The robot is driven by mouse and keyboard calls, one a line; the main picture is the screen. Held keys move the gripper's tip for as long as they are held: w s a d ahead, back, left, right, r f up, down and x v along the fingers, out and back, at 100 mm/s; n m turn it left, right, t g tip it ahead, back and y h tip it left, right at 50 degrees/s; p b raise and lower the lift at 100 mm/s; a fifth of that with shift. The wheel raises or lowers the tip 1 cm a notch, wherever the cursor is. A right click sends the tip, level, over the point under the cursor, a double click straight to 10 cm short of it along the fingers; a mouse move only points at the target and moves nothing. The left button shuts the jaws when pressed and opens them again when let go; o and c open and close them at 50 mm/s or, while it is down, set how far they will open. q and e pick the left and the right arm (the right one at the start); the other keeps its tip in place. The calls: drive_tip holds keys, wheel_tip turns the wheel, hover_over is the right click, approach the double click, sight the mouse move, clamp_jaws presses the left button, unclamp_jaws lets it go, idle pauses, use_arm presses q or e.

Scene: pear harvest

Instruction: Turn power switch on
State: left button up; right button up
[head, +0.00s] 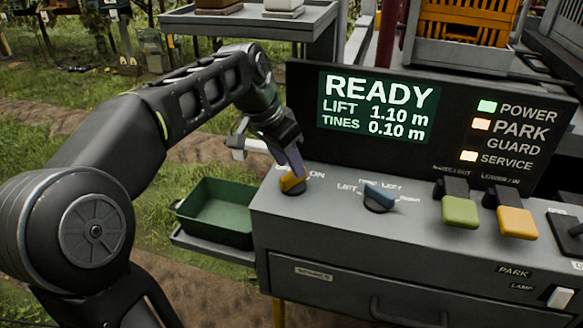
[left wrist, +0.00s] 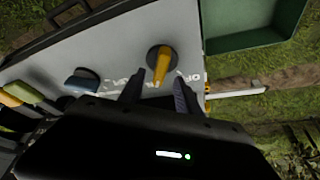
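The power switch (head: 292,182) is a yellow rotary knob at the left end of the grey console top, with ON printed to its right. It also shows in the left wrist view (left wrist: 161,66), its handle pointing toward my fingers. My left gripper (head: 289,160) is just above and behind the knob. In the left wrist view its two fingers (left wrist: 158,92) are spread apart, one on each side of the handle's end, with gaps visible. The display (head: 376,108) reads READY, and the POWER lamp (head: 487,106) is lit green. My right gripper is not in view.
A blue selector knob (head: 379,197) sits right of the power switch, then a green lever (head: 460,211) and a yellow lever (head: 516,222). A white rocker (head: 560,298) is on the front. A green bin (head: 216,213) stands left of the console. A shelf (head: 255,22) is behind.

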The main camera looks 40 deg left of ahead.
sight(282, 179)
use_arm(q)
drive_tip(key=v, duration=0.5)
drive_tip(key=shift+f, duration=0.1)
idle(0.3)
